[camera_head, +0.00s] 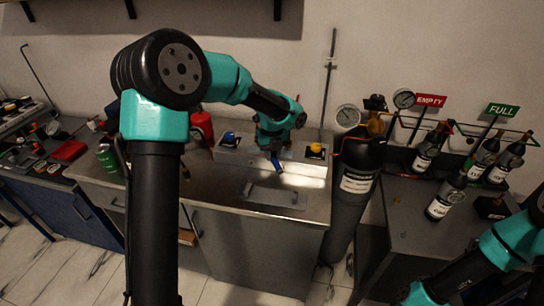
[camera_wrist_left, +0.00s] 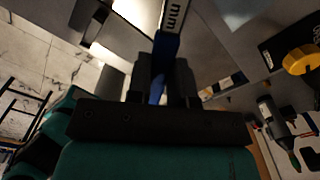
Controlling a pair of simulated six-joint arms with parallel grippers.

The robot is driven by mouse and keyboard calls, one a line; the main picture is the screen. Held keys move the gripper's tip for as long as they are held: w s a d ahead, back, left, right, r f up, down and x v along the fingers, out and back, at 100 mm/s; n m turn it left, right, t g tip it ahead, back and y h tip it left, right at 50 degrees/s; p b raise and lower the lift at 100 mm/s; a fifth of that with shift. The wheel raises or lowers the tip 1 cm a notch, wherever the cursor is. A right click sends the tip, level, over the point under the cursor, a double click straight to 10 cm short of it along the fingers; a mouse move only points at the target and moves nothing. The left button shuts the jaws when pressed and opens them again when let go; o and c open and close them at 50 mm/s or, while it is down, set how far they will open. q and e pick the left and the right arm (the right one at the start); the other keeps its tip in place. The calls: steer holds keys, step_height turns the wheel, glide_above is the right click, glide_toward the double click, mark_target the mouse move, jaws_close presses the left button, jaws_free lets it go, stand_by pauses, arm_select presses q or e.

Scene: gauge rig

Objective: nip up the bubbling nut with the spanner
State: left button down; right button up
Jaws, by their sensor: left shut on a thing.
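My left gripper (camera_head: 273,151) is over the steel bench and shut on a narrow blue tool, seemingly the spanner (camera_head: 277,163). In the left wrist view the spanner (camera_wrist_left: 166,46) stands between the dark fingers (camera_wrist_left: 164,82) and runs up past them; its far end cannot be made out. The dark gas cylinder (camera_head: 356,177) stands to the right of the gripper, apart from it. Brass fittings (camera_head: 376,126) and gauges sit at its top. I cannot pick out the nut or any bubbles. My right arm shows at lower right, its gripper out of frame.
A yellow knob (camera_head: 316,148) on a dark block is on the bench right of the gripper, a blue knob (camera_head: 229,137) left of it. Small bottles stand by the red EMPTY sign (camera_head: 430,100) and green FULL sign (camera_head: 503,110). The bench front (camera_head: 215,185) is mostly clear.

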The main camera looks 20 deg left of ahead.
arm_select(q)
steer(key=shift+r, duration=0.65)
steer(key=d+f+n, duration=0.1)
steer(key=d+n, duration=0.5)
steer(key=n, duration=0.1)
steer(key=d+f+n, duration=0.2)
steer(key=d+n, duration=0.5)
steer(key=n, duration=0.1)
steer(key=s+d+f+n, duration=0.1)
steer(key=d+n, duration=0.5)
steer(key=n, duration=0.1)
steer(key=shift+s+d+f+n, duration=0.1)
steer(key=shift+d+f+n, duration=0.1)
steer(key=shift+f+n, duration=0.15)
steer(key=shift+s+d+f+n, duration=0.15)
steer(key=shift+d+n, duration=0.35)
steer(key=shift+n, duration=0.15)
steer(key=shift+a, duration=0.1)
stand_by(1.0)
